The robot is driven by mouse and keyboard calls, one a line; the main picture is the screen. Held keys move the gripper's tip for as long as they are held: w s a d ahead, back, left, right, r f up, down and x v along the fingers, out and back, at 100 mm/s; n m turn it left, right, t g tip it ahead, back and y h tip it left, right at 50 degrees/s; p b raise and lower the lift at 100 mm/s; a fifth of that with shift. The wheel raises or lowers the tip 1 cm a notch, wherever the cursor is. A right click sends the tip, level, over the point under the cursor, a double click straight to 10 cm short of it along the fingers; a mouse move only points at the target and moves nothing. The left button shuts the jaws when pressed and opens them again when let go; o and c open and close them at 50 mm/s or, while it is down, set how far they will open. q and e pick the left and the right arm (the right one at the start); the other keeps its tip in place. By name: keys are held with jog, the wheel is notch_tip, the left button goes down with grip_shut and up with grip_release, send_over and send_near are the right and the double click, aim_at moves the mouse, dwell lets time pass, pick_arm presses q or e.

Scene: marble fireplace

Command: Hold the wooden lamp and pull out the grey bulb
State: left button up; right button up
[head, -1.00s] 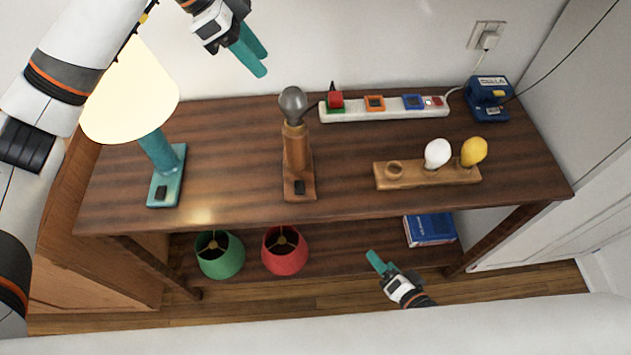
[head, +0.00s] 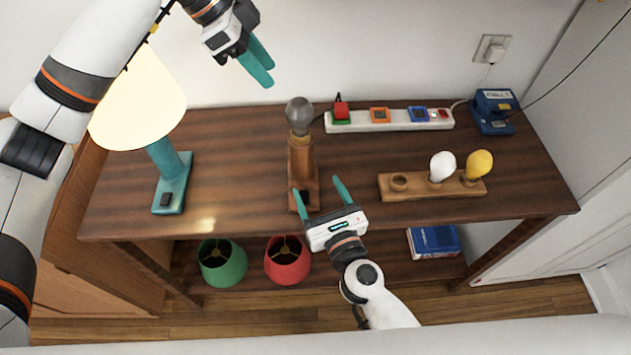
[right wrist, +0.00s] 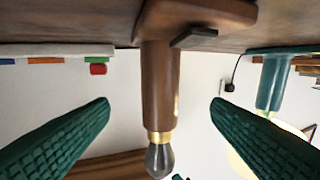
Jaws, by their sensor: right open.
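The wooden lamp (head: 301,160) stands upright on the table, with the grey bulb (head: 299,112) in its top socket. In the right wrist view, which looks upside down, the lamp's post (right wrist: 161,85) hangs between my fingers with the grey bulb (right wrist: 159,160) at its end. My right gripper (head: 321,190) is open at the front of the lamp base, its fingers apart and not touching the post.
A teal lamp (head: 170,175) with a lit shade stands at the left. A power strip (head: 395,126) lies at the back. A wooden holder (head: 410,190) with a white and a yellow bulb is on the right. Green and red shades (head: 288,262) sit on the lower shelf.

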aim_at(300, 152)
jog(key=x, duration=1.2)
jog(key=shift+s, duration=0.1)
jog(key=shift+c, duration=0.5)
